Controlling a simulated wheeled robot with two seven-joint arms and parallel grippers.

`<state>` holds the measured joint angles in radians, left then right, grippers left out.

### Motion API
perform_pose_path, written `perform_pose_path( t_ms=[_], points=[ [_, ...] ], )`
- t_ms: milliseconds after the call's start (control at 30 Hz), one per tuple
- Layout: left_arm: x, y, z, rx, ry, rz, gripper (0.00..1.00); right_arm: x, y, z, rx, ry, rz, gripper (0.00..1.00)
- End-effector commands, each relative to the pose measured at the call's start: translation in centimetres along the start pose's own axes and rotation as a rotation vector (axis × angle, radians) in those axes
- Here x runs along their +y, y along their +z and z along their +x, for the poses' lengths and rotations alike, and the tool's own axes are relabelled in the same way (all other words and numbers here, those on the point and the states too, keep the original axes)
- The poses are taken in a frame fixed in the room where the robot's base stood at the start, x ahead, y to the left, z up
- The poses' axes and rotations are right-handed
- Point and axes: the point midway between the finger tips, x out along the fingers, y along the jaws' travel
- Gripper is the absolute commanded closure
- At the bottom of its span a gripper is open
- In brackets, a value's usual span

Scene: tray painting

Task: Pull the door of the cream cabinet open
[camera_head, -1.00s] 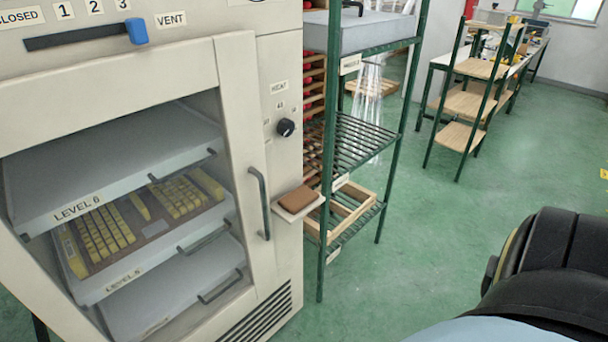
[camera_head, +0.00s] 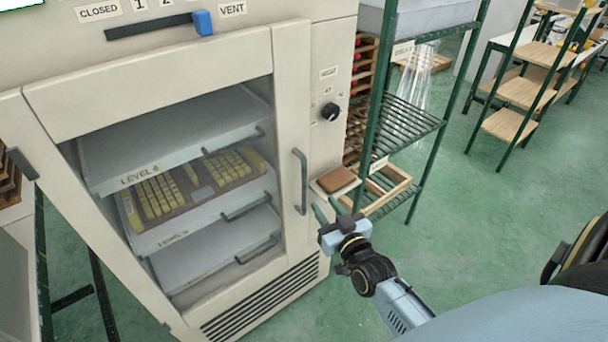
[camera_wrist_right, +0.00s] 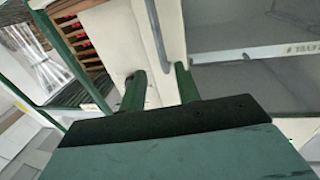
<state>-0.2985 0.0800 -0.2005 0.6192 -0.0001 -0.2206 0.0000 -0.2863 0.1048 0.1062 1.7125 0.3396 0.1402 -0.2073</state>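The cream cabinet (camera_head: 325,60) stands at the left in the head view. Its framed door (camera_head: 287,120) with a clear window is closed. A dark vertical handle (camera_head: 301,182) is on the door's right side. The handle also shows in the right wrist view (camera_wrist_right: 157,32). My right gripper (camera_head: 328,210) is just right of and below the handle, with its two green fingers apart and nothing between them. In the right wrist view its fingers (camera_wrist_right: 158,85) point toward the cabinet front, with the handle ahead of them. My left gripper is not in view.
Trays with yellow pieces (camera_head: 190,190) show through the window. A small shelf with a brown pad (camera_head: 337,179) juts out beside the handle, close to my right gripper. A green rack (camera_head: 410,115) stands to the right. Green floor (camera_head: 460,230) is free in front of it.

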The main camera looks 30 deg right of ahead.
Motion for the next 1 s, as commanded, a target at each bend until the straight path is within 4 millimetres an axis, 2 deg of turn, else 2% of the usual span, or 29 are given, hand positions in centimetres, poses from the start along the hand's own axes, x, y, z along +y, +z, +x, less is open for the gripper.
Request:
perform_pose_path(
  t_ms=[400, 600, 800, 1000],
  points=[
    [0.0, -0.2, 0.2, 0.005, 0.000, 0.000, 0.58, 0.0, 0.1, 8.0, -0.001, -0.001, -0.001, 0.68],
    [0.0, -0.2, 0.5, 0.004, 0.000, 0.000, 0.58, -0.1, 0.2, 11.0, -0.002, -0.002, 0.000, 0.68],
    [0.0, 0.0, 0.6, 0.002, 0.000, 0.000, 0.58, -0.1, 0.2, 12.3, -0.004, -0.002, 0.000, 0.68],
    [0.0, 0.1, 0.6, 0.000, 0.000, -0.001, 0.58, -0.1, 0.2, 12.5, -0.004, -0.002, 0.000, 0.68]
  ],
)
